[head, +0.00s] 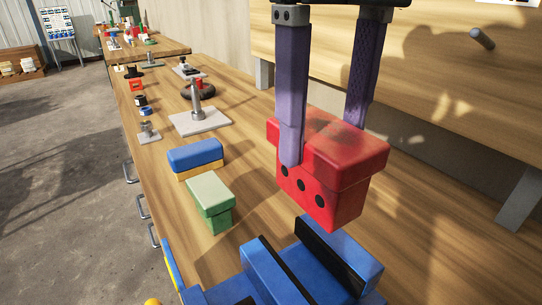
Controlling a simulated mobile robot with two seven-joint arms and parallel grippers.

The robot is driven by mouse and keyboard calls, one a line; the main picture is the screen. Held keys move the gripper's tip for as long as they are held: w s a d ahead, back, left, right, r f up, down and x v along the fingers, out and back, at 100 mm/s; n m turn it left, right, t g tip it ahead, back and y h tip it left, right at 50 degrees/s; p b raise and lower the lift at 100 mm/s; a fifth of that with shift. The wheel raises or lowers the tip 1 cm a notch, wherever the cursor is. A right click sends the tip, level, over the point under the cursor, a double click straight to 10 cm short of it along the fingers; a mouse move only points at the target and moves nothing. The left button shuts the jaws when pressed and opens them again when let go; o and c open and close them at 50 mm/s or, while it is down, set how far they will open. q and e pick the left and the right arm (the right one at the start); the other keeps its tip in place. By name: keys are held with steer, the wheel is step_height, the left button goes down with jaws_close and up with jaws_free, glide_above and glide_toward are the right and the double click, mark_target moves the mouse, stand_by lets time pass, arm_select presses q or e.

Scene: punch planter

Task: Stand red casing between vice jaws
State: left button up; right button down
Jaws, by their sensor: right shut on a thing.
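The red casing (346,160) is a box with a wider top and a row of three dark holes on its near side. My right gripper (322,145) is shut on it, with one purple finger on its near side and the other at its back. The casing hangs above the blue vice (222,293) and looks clear of it. The vice's two blue jaws (270,272) with dark inner faces stand apart at the bottom of the view, with a gap between them. My left gripper is not in view.
A green box (208,196) and a blue and yellow box (195,154) sit on the wooden bench left of the vice. A metal plate with a post (199,122) stands farther back. A raised wooden shelf (440,75) runs along the right. Bench right of the vice is clear.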

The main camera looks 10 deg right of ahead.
step_height(320, 180, down, 13)
steer(key=shift+f, duration=0.2)
steer(key=shift+f, duration=0.1)
jaws_free()
stand_by(0.4)
step_height(320, 180, up, 12)
steer(key=shift+r+b, duration=0.15)
steer(key=shift+b, duration=0.15)
stand_by(0.3)
